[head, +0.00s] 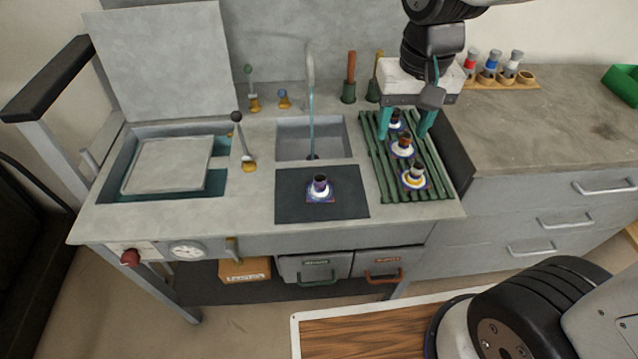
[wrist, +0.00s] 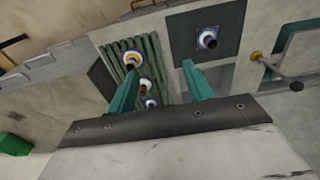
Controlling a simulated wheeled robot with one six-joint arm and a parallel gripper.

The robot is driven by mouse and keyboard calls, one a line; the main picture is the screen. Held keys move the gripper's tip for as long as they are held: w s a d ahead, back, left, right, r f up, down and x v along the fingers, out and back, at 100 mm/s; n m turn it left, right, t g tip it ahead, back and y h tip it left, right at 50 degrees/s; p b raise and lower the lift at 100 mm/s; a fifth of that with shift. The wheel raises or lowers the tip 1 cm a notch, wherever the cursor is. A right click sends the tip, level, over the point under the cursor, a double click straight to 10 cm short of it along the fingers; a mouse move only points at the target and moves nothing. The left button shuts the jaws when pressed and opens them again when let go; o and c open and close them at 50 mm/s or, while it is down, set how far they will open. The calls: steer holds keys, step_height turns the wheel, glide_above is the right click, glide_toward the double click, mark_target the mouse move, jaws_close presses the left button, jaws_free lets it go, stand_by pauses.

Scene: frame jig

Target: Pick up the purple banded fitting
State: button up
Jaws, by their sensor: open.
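Three fittings stand in a row on the green slatted rack (head: 440,187). The rearmost fitting (head: 395,119) has a dark top and a purple-blue band; it also shows in the wrist view (wrist: 151,103). The middle fitting (head: 403,146) looks orange-brown and the front fitting (head: 415,177) has a yellow ring. Another fitting with a purple band (head: 320,187) stands on the dark mat (head: 290,205). I cannot tell for sure which is the task's one. My gripper (head: 403,134) is open and empty, its teal fingers over the rear of the rack, apart from the fittings.
A sink (head: 290,135) with a tall tap lies left of the rack. A lever (head: 241,140) stands farther left. Capped bottles (head: 490,66) in a wooden holder stand on the right counter, which is otherwise mostly clear. Two upright handles (head: 350,80) stand behind the rack.

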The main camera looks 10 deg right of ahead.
steer(key=w+a+f, duration=0.5)
steer(key=a+f, duration=0.1)
glide_above(320, 177)
steer(key=shift+g, duration=0.3)
steer(key=f, duration=0.6)
steer(key=shift+w+f, duration=0.2)
steer(key=shift+f, duration=0.1)
steer(key=f, duration=0.8)
steer(key=shift+s, duration=0.25)
jaws_close()
